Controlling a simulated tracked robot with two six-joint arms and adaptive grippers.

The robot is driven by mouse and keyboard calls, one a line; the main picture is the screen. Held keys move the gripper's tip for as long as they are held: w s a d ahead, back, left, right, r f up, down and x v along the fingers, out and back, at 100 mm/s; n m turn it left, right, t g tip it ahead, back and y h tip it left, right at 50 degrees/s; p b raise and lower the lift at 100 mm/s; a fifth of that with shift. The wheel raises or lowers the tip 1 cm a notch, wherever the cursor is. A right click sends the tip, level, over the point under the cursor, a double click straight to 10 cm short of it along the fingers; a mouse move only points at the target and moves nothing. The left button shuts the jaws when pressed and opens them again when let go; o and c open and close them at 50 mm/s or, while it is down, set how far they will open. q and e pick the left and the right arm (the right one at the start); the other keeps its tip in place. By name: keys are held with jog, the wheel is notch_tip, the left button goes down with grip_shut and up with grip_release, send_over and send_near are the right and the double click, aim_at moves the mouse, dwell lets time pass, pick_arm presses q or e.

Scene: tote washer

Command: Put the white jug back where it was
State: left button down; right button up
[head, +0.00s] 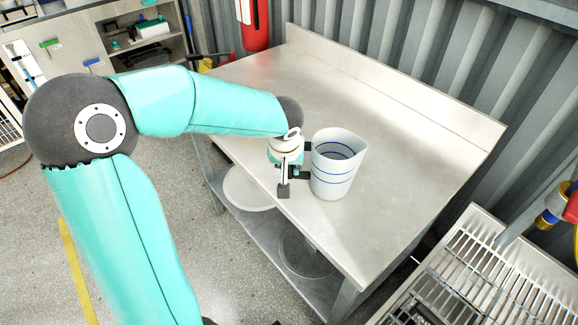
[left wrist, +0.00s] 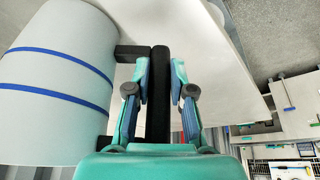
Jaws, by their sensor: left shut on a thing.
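The white jug (head: 332,178) has blue lines around it and a black handle (left wrist: 159,105). In the head view it is upright at the front edge of the steel table (head: 400,120). I cannot tell whether its base touches the table top. My left gripper (head: 288,172) is on the left side of the jug, shut on the handle. In the left wrist view the jug (left wrist: 55,85) fills the left side, and the handle stands between the fingers of my left gripper (left wrist: 159,85). My right gripper is not in view.
The table top behind and right of the jug is clear. Round pale items (head: 247,190) are on the lower shelf. A wire rack (head: 490,275) stands at the lower right. A red cylinder (head: 255,25) hangs by the corrugated wall (head: 420,50). Shelving (head: 140,45) is at the back left.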

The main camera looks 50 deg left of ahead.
pick_arm(q)
jog(key=c, duration=1.4)
grip_release()
jog(key=shift+c, duration=0.2)
jog(key=o, duration=0.4)
jog(key=shift+r, duration=0.1)
jog(key=v, duration=1.2)
